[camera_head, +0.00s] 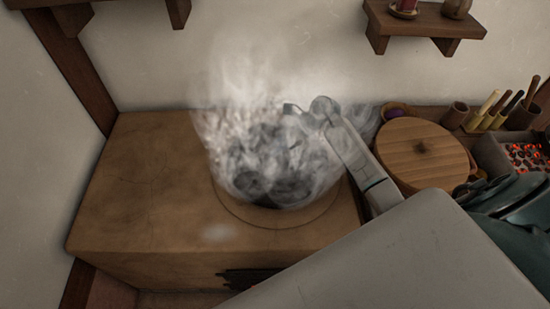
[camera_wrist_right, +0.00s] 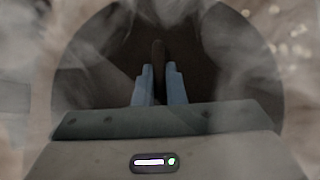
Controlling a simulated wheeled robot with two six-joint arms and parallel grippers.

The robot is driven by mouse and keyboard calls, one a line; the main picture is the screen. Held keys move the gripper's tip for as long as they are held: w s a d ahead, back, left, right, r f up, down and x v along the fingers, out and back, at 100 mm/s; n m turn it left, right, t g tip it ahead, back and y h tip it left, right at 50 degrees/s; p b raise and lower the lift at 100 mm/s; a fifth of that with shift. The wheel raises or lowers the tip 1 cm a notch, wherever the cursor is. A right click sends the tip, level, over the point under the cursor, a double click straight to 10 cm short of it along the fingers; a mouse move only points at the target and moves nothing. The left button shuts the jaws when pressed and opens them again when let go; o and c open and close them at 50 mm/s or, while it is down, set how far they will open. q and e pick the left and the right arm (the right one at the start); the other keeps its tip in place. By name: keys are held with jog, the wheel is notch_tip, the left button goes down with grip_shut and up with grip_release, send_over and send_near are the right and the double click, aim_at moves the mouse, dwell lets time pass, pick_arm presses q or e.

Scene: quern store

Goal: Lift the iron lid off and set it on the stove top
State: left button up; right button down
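A dark iron pot (camera_head: 272,192) stands on the tan stove top (camera_head: 150,160), on a round ring, with thick white steam around it. The iron lid (camera_wrist_right: 95,75) is a dark disc that fills much of the right wrist view; steam blurs it in the head view. My right gripper (camera_head: 305,108) reaches in from the right at the pot's far right side. In the wrist view its two fingers (camera_wrist_right: 159,88) stand close on either side of the lid's dark upright handle (camera_wrist_right: 158,55). Steam hides whether the lid touches the pot. My left gripper is out of view.
The stove top is clear left of the pot. Shelves hang on the wall above.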

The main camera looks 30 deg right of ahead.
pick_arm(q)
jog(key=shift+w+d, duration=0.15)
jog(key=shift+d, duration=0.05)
pick_arm(e)
jog(key=shift+w+d, duration=0.1)
jog(key=shift+d, duration=0.05)
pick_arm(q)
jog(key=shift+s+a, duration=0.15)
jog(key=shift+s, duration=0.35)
pick_arm(e)
jog(key=shift+s, duration=0.2)
